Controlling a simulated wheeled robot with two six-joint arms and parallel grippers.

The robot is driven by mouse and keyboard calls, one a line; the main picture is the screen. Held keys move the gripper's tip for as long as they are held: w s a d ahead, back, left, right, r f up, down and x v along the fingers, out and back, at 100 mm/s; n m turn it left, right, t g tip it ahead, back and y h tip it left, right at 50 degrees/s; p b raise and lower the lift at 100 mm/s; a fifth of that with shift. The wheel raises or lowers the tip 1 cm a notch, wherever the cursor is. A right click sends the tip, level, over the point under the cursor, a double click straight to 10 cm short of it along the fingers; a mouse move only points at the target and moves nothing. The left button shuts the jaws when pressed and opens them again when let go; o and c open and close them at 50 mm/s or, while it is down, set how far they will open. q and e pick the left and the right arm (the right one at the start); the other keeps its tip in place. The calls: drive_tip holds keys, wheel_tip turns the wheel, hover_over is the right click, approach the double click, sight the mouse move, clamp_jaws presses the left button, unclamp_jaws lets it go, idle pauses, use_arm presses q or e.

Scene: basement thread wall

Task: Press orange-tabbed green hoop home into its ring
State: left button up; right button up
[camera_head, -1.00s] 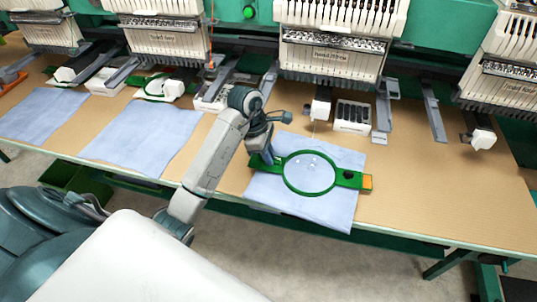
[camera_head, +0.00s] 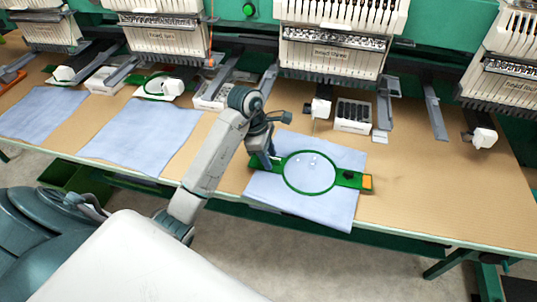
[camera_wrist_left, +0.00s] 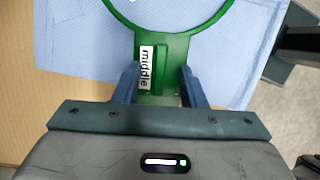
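The green hoop (camera_head: 284,177) lies over a light blue cloth (camera_head: 315,212) on the table, with an orange tab (camera_head: 367,182) at its right end. Cloth shows through the round opening. The lower ring cannot be told apart from the hoop. My left gripper (camera_head: 268,160) is at the hoop's left end, pointing down. In the left wrist view its two blue fingers (camera_wrist_left: 160,88) stand against both sides of the hoop's green arm (camera_wrist_left: 166,85), which bears a white label (camera_wrist_left: 146,67) reading "middle". My right gripper is not in view.
Embroidery heads (camera_head: 330,50) hang over the back of the table. A white box with black compartments (camera_head: 353,115) stands behind the cloth. Other blue cloths (camera_head: 145,135) lie to the left. Bare brown tabletop (camera_head: 440,190) is free on the right.

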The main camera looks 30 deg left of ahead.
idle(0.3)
use_arm(q)
drive_tip(key=w+p+v, duration=0.1)
drive_tip(key=p+v, duration=0.7)
drive_tip(key=v, duration=0.2)
drive_tip(key=shift+s+a+r, duration=0.15)
drive_tip(key=shift+s+r, duration=0.25)
drive_tip(key=shift+s, duration=0.1)
